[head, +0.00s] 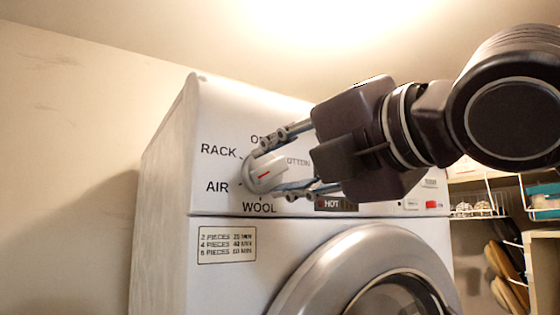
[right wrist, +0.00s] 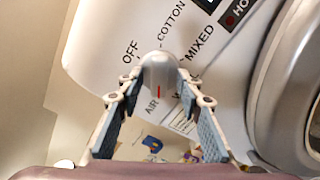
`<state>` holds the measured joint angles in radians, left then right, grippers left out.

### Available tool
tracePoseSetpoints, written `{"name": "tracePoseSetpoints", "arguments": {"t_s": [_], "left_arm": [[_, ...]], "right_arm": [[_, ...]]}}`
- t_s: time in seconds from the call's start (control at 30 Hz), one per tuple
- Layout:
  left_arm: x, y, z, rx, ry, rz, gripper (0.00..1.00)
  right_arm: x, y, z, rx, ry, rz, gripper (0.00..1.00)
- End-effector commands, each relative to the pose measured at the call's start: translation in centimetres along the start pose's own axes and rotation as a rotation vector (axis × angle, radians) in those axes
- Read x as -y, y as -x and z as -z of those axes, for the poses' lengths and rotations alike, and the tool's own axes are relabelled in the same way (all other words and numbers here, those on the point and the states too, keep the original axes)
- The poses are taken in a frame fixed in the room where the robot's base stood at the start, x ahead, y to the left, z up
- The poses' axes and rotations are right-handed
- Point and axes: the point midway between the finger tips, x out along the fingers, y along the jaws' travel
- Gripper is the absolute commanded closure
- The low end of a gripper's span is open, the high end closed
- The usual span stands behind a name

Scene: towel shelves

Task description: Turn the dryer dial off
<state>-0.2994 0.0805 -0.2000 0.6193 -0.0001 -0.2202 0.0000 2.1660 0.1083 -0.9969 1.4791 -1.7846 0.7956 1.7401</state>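The dryer dial (head: 264,172) is a white round knob with a raised grip and a red mark, on the dryer's front panel. In the head view its red mark lies toward the AIR label at lower left. In the right wrist view the dial (right wrist: 159,72) shows its red mark pointing down toward AIR, with OFF at upper left. My right gripper (head: 268,167) is open, one finger above the dial and one below it. In the right wrist view the right gripper (right wrist: 160,82) has a fingertip on each side of the dial; contact is unclear. My left gripper is not in view.
The white dryer (head: 225,270) has a round metal-rimmed door (head: 300,278) below the panel. A red button (head: 430,205) sits at the panel's right. Wire shelves (head: 495,208) with items stand at the far right. A bare wall is at left.

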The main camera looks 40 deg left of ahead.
Motion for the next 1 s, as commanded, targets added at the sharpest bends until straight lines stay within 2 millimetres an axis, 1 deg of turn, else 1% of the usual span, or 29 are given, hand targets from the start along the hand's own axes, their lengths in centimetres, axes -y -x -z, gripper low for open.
{"name": "tracePoseSetpoints", "arguments": {"t_s": [0.1,0.4,0.57,0.73,0.87,1.0], "left_arm": [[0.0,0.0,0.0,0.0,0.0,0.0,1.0],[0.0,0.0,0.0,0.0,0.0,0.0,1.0],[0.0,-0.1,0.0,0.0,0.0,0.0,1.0],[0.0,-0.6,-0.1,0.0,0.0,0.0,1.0],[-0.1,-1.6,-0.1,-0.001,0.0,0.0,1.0],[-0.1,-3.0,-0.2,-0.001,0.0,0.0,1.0]], "right_arm": [[0.0,0.0,0.0,0.0,0.0,0.0,0.68],[0.0,0.0,0.0,-0.001,0.0,0.0,1.0],[0.1,0.0,0.1,-0.001,0.001,0.0,1.0],[0.2,0.0,0.2,-0.002,0.025,0.0,1.0],[0.3,0.0,0.2,-0.001,0.076,-0.002,1.0],[0.5,0.0,0.4,-0.002,0.166,0.0,1.0]]}}
